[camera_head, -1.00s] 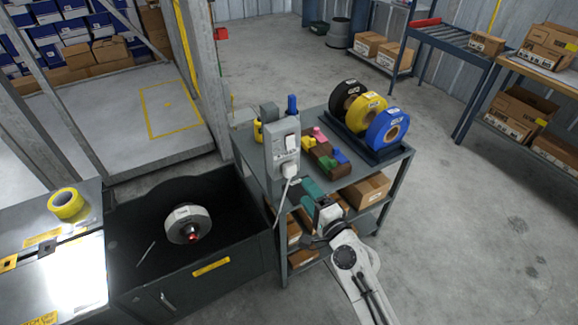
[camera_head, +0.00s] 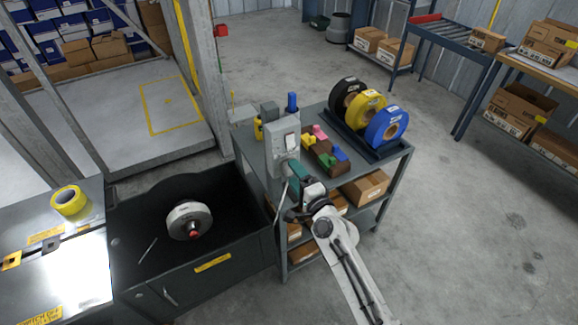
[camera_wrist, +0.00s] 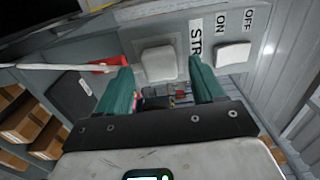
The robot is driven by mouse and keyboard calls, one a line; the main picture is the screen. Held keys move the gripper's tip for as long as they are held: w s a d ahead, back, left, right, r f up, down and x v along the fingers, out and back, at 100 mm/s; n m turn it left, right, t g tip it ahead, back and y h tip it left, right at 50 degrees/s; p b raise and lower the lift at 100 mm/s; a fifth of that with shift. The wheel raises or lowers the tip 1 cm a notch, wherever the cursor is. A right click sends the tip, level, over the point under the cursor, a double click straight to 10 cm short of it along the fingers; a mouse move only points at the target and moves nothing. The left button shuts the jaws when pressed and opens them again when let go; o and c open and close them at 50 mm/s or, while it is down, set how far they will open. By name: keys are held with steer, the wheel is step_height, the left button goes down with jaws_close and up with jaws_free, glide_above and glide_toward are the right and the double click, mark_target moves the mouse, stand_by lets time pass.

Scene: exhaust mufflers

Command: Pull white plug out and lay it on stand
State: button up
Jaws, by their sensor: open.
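The white plug (camera_wrist: 158,63) sits in the face of the grey upright panel (camera_head: 281,147) on the cart, and a white cord hangs from the panel. My gripper (camera_head: 297,174) is close in front of the panel and hides the plug in the head view. In the wrist view its two green fingers (camera_wrist: 160,72) are open, one on each side of the plug, with gaps showing. Whether the fingertips reach past the plug's face is unclear. I cannot tell which thing is the stand; a dark rack (camera_head: 362,143) holds reels of tape.
A white switch (camera_wrist: 232,54) beside ON and OFF labels is close to the right finger. Coloured blocks (camera_head: 323,152) lie on the cart top (camera_head: 398,154). A dark open bin (camera_head: 240,222) with a round white-and-black part (camera_head: 188,219) stands left.

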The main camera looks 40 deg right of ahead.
steer(key=shift+x, duration=1.1)
steer(key=shift+c, duration=0.3)
jaws_close()
stand_by(0.6)
steer(key=shift+s, duration=0.15)
steer(key=shift+b+v, duration=0.4)
steer(key=shift+v, duration=2.4)
steer(key=shift+a, duration=0.1)
